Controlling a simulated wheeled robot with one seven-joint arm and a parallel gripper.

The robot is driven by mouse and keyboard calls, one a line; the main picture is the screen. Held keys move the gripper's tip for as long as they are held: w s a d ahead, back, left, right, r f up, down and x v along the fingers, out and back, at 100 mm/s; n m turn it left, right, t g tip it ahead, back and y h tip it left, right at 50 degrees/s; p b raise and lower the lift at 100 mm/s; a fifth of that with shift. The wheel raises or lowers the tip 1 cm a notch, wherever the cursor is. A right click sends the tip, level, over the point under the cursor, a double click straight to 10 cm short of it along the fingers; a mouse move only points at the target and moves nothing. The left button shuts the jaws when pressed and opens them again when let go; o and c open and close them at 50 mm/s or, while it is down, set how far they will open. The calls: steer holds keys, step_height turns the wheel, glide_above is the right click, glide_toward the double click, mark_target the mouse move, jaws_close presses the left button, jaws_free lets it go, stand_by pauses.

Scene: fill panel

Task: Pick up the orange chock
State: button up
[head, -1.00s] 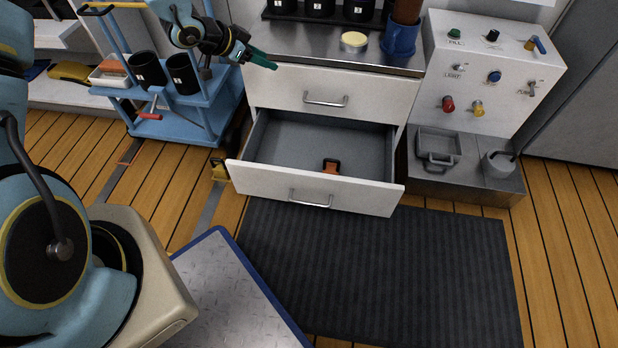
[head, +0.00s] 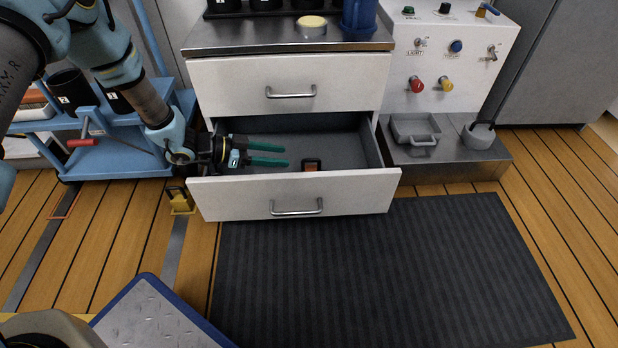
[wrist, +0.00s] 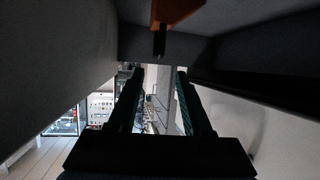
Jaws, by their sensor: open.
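The orange chock (head: 312,168), with a dark handle, sits inside the open lower drawer (head: 230,196) near its front panel, which hides its lower part in the head view. In the wrist view an orange and dark piece that looks like the chock (wrist: 178,12) shows at the top edge, partly cut off. My gripper (head: 287,155) reaches over the drawer's left side, its two green fingers pointing right, a little left of the chock. The fingers (wrist: 160,74) are apart with nothing between them.
The closed upper drawer (head: 290,84) and countertop sit above the open drawer. A blue cart (head: 120,155) stands left, and a yellow object (head: 180,201) lies on the floor by the drawer. A control panel (head: 440,60) stands right. The dark mat (head: 370,270) in front is clear.

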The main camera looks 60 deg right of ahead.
mark_target(303, 167)
steer(key=f, duration=0.1)
steer(key=f+b, duration=0.1)
steer(key=f, duration=0.2)
steer(key=shift+s+d+f+b, duration=0.1)
steer(key=shift+s+d+b, duration=0.2)
steer(key=shift+d+b, duration=0.1)
steer(key=b+x, duration=0.3)
steer(key=x, duration=0.3)
steer(key=shift+s+d+f, duration=0.1)
steer(key=shift+s, duration=0.05)
jaws_close()
stand_by(0.7)
